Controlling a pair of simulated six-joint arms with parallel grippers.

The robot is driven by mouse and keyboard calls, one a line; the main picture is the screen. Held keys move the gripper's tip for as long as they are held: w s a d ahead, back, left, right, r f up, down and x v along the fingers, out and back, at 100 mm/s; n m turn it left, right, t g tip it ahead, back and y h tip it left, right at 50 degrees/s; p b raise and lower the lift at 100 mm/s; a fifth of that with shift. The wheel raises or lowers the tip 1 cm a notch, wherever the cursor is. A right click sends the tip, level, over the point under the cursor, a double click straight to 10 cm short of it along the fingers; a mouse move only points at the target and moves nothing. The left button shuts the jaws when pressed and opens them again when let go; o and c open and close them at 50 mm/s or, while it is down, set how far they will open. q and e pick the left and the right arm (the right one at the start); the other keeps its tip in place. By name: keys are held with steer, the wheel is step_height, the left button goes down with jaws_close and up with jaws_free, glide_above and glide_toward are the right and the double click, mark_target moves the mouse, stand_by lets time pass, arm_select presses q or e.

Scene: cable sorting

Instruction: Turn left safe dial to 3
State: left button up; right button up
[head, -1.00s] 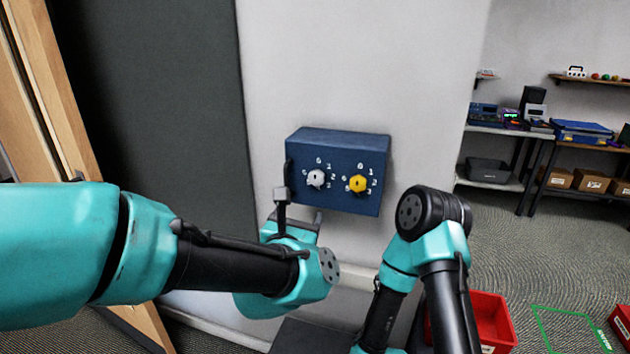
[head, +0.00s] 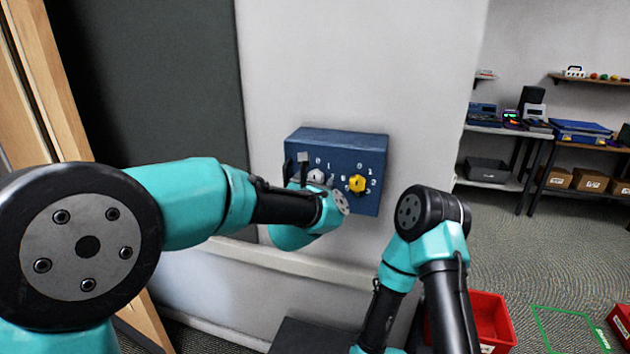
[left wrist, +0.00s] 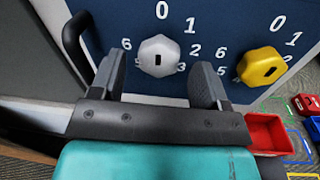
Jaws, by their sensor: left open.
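The left safe dial (head: 316,176) is a silver-white faceted knob on the front of a blue safe box (head: 338,142). In the left wrist view the dial (left wrist: 157,52) shows a dark slot, with numbers around it; 3 is at its lower right. My left gripper (head: 308,172) is open in front of the safe. In the wrist view its two fingers (left wrist: 161,82) point at the dial, one on each side and apart from it. The gripper and wrist hide part of the dial's face in the head view. My right gripper is not in view; only links of that arm show.
A yellow dial (head: 357,184) sits to the right on the same box, close to my left wrist. A black handle (left wrist: 76,36) stands at the box's left side. A red bin (head: 492,318) is on the floor at the lower right.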

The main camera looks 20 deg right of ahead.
arm_select(q)
steer(key=shift+x, duration=0.9)
steer(key=c, duration=0.9)
steer(key=shift+m, duration=0.3)
